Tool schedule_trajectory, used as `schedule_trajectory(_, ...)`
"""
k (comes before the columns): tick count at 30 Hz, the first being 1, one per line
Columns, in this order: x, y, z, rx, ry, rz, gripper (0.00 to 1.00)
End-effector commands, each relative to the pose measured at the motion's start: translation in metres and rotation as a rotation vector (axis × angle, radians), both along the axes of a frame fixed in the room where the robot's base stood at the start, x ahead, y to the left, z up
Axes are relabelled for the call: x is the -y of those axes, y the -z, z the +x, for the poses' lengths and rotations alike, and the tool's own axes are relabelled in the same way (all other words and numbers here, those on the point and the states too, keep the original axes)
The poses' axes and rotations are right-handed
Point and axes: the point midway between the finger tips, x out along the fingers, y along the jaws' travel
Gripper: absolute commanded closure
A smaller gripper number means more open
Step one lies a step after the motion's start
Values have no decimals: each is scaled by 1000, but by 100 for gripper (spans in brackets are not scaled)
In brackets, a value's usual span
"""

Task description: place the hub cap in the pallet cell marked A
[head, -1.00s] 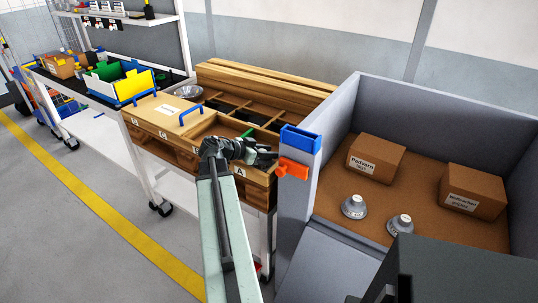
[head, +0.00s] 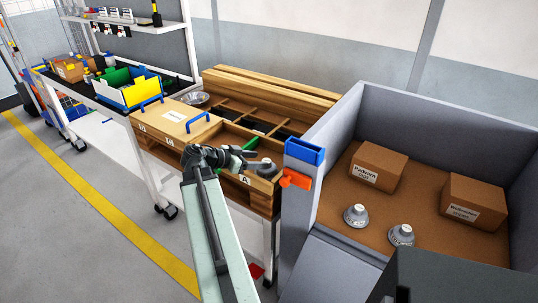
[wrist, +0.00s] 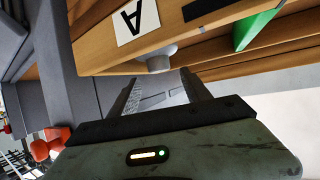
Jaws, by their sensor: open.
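A grey hub cap (head: 267,168) shows just beyond my gripper (head: 252,163) at the right front corner of the wooden pallet, beside the white label A (head: 244,180). In the wrist view the label (wrist: 137,20) appears upside down, and a grey rounded part of the hub cap (wrist: 160,58) shows at the wood edge. My gripper (wrist: 161,80) is open there, its two fingers apart with the cap just past their tips. I cannot tell whether the cap rests inside the pallet cell (head: 232,135) or on its rim.
A grey-walled bin (head: 345,125) at the right holds two similar grey caps (head: 355,215) and two cardboard boxes (head: 377,165). A blue holder (head: 304,150) and an orange part (head: 295,179) sit on its near post. A wooden lid (head: 172,117) covers the pallet's left part.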

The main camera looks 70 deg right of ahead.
Motion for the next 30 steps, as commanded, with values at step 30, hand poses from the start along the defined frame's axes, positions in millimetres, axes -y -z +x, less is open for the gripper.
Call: schedule_trajectory(30,-81,-16,117,1,-179,0,44)
